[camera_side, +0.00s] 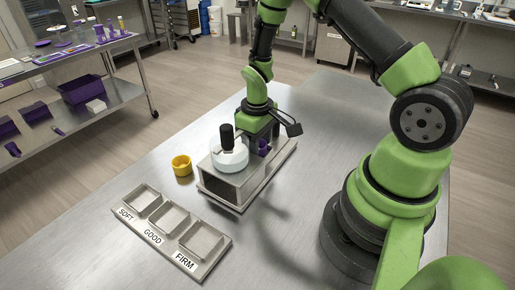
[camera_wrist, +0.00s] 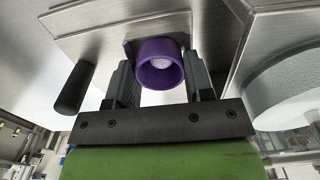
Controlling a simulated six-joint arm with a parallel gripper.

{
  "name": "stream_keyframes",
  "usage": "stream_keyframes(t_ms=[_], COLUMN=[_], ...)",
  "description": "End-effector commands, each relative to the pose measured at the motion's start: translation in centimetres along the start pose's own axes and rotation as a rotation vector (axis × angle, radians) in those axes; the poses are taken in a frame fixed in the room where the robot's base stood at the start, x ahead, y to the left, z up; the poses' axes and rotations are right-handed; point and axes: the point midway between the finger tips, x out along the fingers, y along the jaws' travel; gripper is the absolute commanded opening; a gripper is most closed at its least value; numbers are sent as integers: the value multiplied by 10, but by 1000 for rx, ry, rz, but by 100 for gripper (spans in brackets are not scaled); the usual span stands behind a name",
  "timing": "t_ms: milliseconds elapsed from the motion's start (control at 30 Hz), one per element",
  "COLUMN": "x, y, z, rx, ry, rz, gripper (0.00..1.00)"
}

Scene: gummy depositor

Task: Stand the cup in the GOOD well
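The purple cup (camera_wrist: 154,70) is at the depositor, with something pale inside it; in the side view only a bit of the cup (camera_side: 263,147) shows. My gripper (camera_side: 263,142) reaches down at the depositor's far end. In the wrist view my gripper (camera_wrist: 161,75) has one finger on each side of the cup, very close to its wall. I cannot tell whether the fingers press on it. The three-well tray (camera_side: 152,217) lies at the table's front left. Its middle well, GOOD (camera_side: 169,217), is empty, between SOFT (camera_side: 142,199) and FIRM (camera_side: 201,240).
The depositor (camera_side: 218,187) is a metal box with a pale round bowl (camera_side: 230,157) and a black knob on top, between my gripper and the tray. A yellow cup (camera_side: 181,166) stands to its left. The table (camera_side: 130,270) is otherwise clear.

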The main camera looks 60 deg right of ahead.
Motion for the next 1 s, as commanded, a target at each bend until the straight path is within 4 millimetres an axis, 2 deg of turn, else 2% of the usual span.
stream_keyframes(t_ms=[133,167,1000], x=[0,0,-26], y=[0,0,0], z=[0,0,0], rx=[0,0,-1], ry=[0,0,2], rz=[0,0,0], gripper=[19,14,14])
